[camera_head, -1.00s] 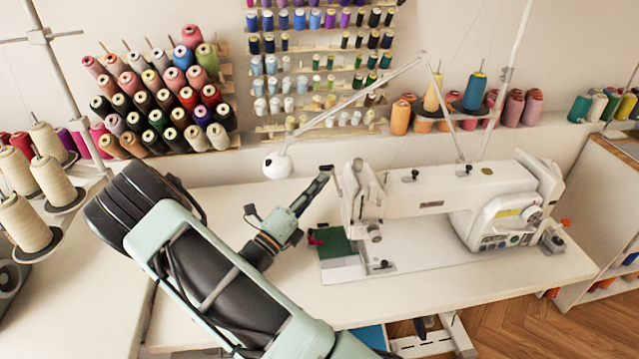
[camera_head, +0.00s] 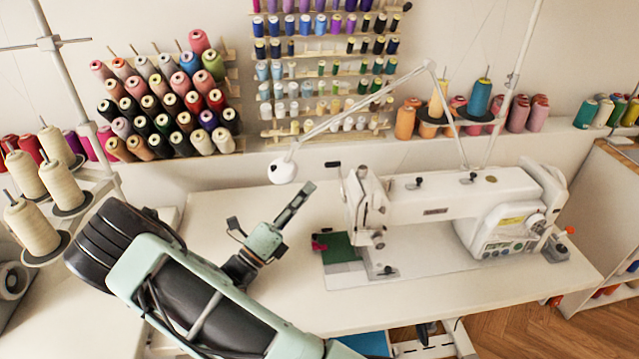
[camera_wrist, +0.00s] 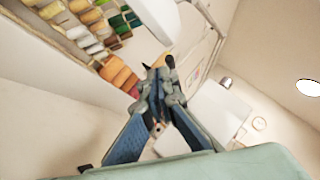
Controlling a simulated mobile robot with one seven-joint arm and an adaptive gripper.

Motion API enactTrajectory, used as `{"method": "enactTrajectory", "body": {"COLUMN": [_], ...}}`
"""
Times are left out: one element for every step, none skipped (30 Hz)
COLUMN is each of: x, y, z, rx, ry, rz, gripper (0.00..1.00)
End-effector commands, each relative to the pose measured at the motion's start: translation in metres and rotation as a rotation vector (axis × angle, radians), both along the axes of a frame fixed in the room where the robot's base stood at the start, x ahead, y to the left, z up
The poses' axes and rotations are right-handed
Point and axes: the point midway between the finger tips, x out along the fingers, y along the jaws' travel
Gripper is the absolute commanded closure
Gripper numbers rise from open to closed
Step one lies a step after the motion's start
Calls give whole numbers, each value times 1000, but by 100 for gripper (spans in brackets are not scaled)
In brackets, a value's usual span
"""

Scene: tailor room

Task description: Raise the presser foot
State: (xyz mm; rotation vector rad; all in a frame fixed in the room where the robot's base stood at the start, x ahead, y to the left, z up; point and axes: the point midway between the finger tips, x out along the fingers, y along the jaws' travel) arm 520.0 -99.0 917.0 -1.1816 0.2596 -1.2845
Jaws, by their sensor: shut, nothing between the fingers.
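The white sewing machine (camera_head: 430,203) stands on the white table, its needle end (camera_head: 366,205) facing left. A green cloth piece (camera_head: 340,250) with a small magenta part lies on the bed below and left of the needle end. The presser foot and its lever are too small to make out. My gripper (camera_head: 308,187) is shut and empty, raised to the left of the needle end, with a clear gap to it in the head view. In the wrist view, the blue-grey fingers (camera_wrist: 158,78) are together with nothing between them.
A white lamp (camera_head: 283,170) on a jointed arm hangs close behind my gripper. Thread racks (camera_head: 235,90) line the wall. Cone spools (camera_head: 62,185) stand at the left. The table's front left (camera_head: 300,295) is clear.

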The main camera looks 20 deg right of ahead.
Motion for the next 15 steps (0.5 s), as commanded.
{"method": "enactTrajectory", "body": {"x": [-4,-7,-10,-13,-15,-18,-20,-21,-23,-24,-25,-26,-27,-28,-28], "y": [13,18,26,32,37,43,48,51,55,58,61,63,64,65,66], "z": [0,0,0,0,0,0,-1,0,0,0,0,0,0,0,0], "rx": [1,1,1,0,0,1,0,0,0,0,0,0,0,0,0], "ry": [1,1,1,1,1,2,2,2,1,1,0,1,1,1,1], "rz": [4,3,3,4,2,1,2,1,0,0,0,0,0,0,-1], "gripper": [100,100,100,100,100,100,100,100,100,100,100,100,100,100,100]}}
